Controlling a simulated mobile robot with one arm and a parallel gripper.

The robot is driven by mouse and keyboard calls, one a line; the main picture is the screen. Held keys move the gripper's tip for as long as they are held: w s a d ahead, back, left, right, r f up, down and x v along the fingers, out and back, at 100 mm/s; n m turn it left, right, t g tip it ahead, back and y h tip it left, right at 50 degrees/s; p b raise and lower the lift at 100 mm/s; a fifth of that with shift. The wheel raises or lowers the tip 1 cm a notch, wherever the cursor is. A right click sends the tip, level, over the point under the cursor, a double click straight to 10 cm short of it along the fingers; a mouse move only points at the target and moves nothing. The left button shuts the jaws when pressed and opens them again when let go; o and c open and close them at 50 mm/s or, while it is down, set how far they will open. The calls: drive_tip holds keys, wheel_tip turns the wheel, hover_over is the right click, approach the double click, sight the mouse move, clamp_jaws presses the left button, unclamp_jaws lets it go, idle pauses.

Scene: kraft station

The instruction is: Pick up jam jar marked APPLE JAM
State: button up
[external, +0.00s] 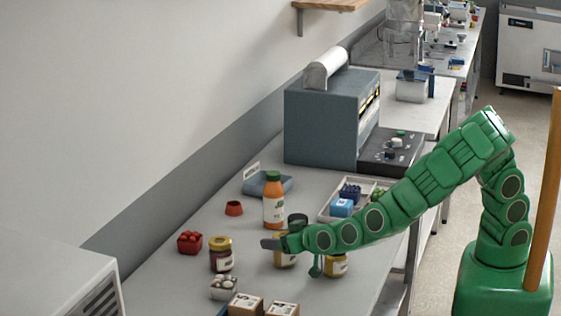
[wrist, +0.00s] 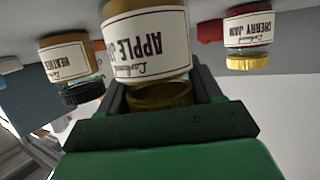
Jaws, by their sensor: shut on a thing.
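The jar labelled APPLE JAM (wrist: 148,45) is upside down in the wrist view, with a gold-coloured lid, between the two fingers of my gripper (wrist: 160,88). My gripper is shut on it. In the external view my gripper (external: 276,243) is at the jar (external: 286,260), whose upper part is mostly hidden by the fingers. Whether the jar touches the counter is hard to tell.
A CHERRY JAM jar (wrist: 248,38) with a yellow lid and a dark-lidded jar (wrist: 70,66) stand on either side. An orange bottle (external: 273,200) stands close behind. A red basket (external: 189,242), a white tray (external: 330,207) and boxes (external: 245,304) are also on the counter.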

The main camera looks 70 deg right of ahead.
drive_tip(key=shift+c, duration=0.7)
